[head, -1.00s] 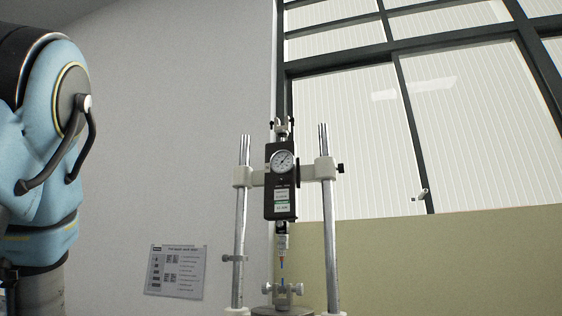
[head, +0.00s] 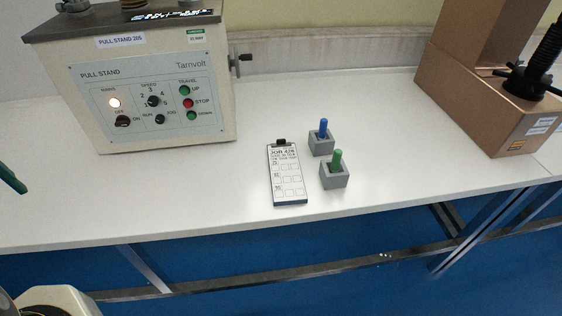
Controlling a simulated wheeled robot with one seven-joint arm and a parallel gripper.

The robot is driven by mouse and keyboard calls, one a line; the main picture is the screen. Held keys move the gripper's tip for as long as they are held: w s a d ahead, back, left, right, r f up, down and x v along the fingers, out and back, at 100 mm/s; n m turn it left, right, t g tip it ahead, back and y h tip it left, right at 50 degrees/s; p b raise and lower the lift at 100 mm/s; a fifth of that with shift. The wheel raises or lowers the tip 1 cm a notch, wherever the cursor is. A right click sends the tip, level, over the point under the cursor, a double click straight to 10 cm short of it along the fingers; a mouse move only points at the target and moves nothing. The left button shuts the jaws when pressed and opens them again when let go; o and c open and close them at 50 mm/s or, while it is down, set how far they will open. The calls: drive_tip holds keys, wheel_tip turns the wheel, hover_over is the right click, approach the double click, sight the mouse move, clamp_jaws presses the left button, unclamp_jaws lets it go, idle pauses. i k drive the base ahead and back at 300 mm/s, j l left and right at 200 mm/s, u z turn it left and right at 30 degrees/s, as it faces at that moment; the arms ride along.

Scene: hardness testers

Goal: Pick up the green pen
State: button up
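The green pen (head: 337,159) stands upright in a small grey block holder (head: 335,179) on the white table, right of the centre of the head view. Its lower part is hidden in the holder. A dark green tip (head: 11,179) juts in at the left edge and looks like part of my gripper. The rest of the gripper is out of frame, so its opening does not show. The tip is far to the left of the pen.
A blue pen (head: 323,128) stands in a similar holder (head: 321,145) just behind. A clipboard (head: 287,178) lies left of the holders. The pull stand (head: 150,95) is at the back left, a copper-coloured machine (head: 470,100) at the right.

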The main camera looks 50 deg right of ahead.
sight(336, 158)
drive_tip(key=k+l+u, duration=0.3)
drive_tip(key=k+l, duration=0.5)
drive_tip(key=l, duration=0.2)
drive_tip(key=k+l+u, duration=0.3)
drive_tip(key=k+l, duration=0.55)
